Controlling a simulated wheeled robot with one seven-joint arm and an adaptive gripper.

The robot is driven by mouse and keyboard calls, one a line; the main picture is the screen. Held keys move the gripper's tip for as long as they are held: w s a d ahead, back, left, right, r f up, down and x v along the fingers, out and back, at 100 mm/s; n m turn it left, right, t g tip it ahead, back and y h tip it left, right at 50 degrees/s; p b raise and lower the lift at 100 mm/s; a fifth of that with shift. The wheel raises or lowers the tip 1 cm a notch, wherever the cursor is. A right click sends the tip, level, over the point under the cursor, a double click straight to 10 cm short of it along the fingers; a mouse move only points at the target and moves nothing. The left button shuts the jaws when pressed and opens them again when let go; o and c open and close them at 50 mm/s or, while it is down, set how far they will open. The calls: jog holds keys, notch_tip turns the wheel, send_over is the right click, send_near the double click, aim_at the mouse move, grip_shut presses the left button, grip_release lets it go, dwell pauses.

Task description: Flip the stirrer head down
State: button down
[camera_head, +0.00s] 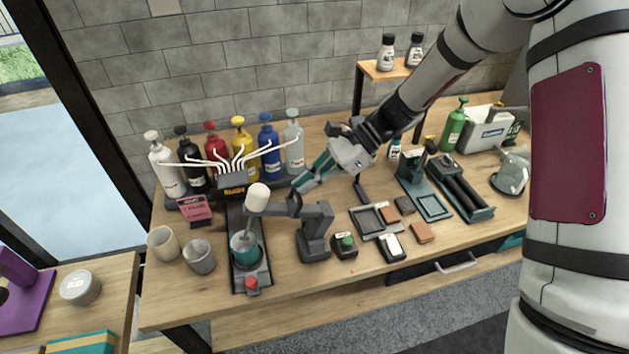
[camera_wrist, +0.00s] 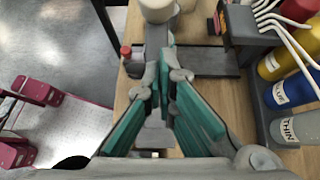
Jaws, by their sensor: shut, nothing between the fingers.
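The stirrer has a dark grey stand (camera_head: 313,238) with an arm reaching left to a white, slightly tilted head (camera_head: 258,197). A thin shaft runs from the head down to the teal cup (camera_head: 244,250), on a dark base plate. The head also shows at the top of the wrist view (camera_wrist: 158,9). My gripper (camera_head: 298,186) has teal fingers and is shut and empty, just above and behind the stirrer arm. In the wrist view its fingertips (camera_wrist: 164,74) meet over the grey arm; I cannot tell whether they touch it.
Several coloured bottles (camera_head: 240,150) with white spouts stand in a rack behind the stirrer. Two grey cups (camera_head: 199,257) stand left of the base plate. A small box with a green button (camera_head: 346,241) sits right of the stand. The table's front edge is close.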

aim_at(270, 204)
jog(key=a+h, duration=0.1)
jog(key=a, duration=0.1)
jog(key=s+a+h, duration=0.1)
jog(key=a, duration=0.1)
jog(key=shift+s+f+t+p, duration=0.2)
jog(key=shift+t+p, duration=0.1)
jog(key=shift+p, duration=0.1)
jog(key=shift+a+f+h, duration=0.15)
jog(key=shift+a+h, duration=0.05)
jog(key=shift+h, duration=0.1)
jog(key=shift+s+a+f, duration=0.1)
jog(key=shift+a+f, duration=0.1)
jog(key=shift+a, duration=0.2)
jog(key=shift+s+a+f, duration=0.1)
jog(key=shift+a+f, duration=0.05)
jog(key=shift+a, duration=0.25)
